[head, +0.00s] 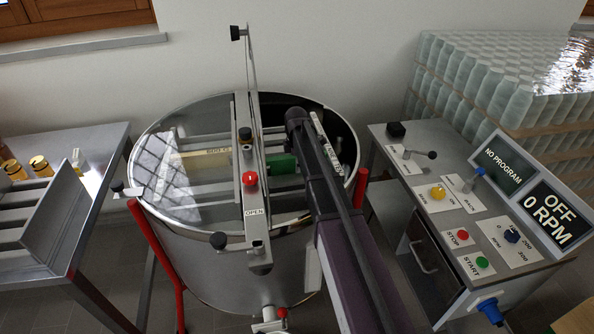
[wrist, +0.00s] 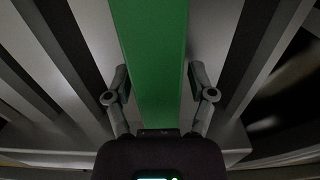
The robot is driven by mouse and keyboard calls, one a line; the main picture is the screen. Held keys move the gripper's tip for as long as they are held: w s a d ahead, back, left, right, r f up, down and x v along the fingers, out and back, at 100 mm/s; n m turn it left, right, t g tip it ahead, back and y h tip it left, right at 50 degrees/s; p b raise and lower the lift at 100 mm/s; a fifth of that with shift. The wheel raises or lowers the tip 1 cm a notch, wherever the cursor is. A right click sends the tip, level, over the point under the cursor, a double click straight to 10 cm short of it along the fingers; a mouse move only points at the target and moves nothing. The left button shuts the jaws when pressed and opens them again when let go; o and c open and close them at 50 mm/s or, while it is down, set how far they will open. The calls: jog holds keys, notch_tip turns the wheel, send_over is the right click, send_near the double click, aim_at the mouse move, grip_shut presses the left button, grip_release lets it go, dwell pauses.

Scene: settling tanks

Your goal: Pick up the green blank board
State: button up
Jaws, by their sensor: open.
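The green blank board (head: 284,165) shows in the head view inside the round metal tank (head: 205,262), right of the centre bar and partly covered by my arm. In the wrist view the green board (wrist: 155,50) runs as an upright strip through the middle of the picture. My gripper (wrist: 158,78) is open, with one finger on each side of the board and a visible gap on both sides. The board's lower end in that view is hidden behind the gripper body. Whether the fingers reach down to the board's depth I cannot tell.
A centre bar (head: 250,185) with a red knob and an OPEN label crosses the tank. A pale board (head: 205,160) lies left of it. A control panel (head: 440,200) reading OFF, 0 RPM stands right, a metal table (head: 100,150) left. Pale slats (wrist: 235,60) flank the board.

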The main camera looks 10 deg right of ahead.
jog(key=shift+c, duration=0.2)
grip_shut()
jog(key=shift+r, duration=0.2)
notch_tip(320, 180, up, 18)
jog(key=p, duration=1.8)
jog(key=d, duration=1.8)
jog(key=shift+f, duration=0.25)
